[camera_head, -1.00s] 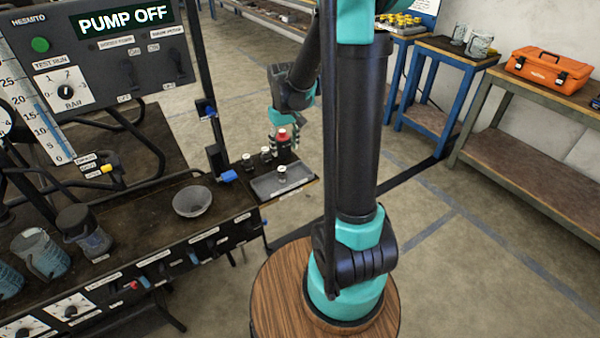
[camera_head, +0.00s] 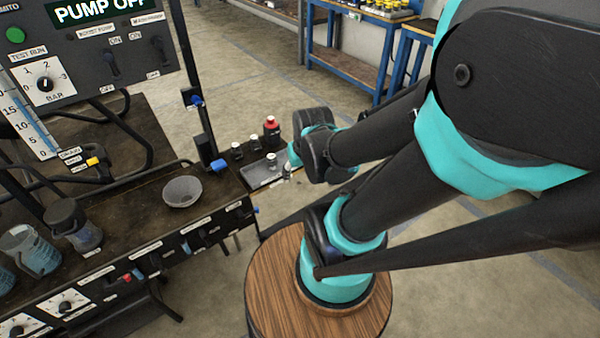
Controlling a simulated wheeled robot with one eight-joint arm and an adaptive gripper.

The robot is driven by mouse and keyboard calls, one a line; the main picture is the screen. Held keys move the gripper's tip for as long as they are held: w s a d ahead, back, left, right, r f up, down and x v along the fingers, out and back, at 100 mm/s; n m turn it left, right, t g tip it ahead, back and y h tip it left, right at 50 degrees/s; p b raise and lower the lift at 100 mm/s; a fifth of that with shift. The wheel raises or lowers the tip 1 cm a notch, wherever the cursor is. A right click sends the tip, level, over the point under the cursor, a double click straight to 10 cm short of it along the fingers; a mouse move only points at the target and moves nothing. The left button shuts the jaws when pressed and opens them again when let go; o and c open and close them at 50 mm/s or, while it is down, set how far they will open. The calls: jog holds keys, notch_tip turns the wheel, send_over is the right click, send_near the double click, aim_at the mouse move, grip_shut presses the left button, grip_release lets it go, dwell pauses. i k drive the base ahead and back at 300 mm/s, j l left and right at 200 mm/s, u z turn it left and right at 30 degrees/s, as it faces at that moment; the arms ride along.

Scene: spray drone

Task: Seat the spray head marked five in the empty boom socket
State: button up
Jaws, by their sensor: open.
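Small dark spray heads with pale tops stand on the side shelf at the bench's right end: one at left (camera_head: 237,150), one beside it (camera_head: 254,144). Another small pale-topped piece (camera_head: 271,160) is on a grey tray (camera_head: 258,174). Their markings are too small to read, so I cannot tell which is five. My gripper (camera_head: 288,172) is at the tray's right edge, open, close to the piece on the tray. My wrist partly hides it. I cannot make out the boom or its empty socket.
The bench holds a grey bowl (camera_head: 182,191), a dark-lidded jar (camera_head: 75,227) and a glass beaker (camera_head: 31,250). A panel reading PUMP OFF (camera_head: 95,50) rises behind. A dark post (camera_head: 188,75) stands left of the shelf. Blue-framed tables (camera_head: 355,45) stand farther back.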

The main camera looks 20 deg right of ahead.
aim_at(235, 149)
jog(key=u, duration=1.85)
jog(key=z, duration=1.55)
jog(key=i+l+u, duration=0.3)
jog(key=l, duration=0.35)
jog(key=i, duration=0.1)
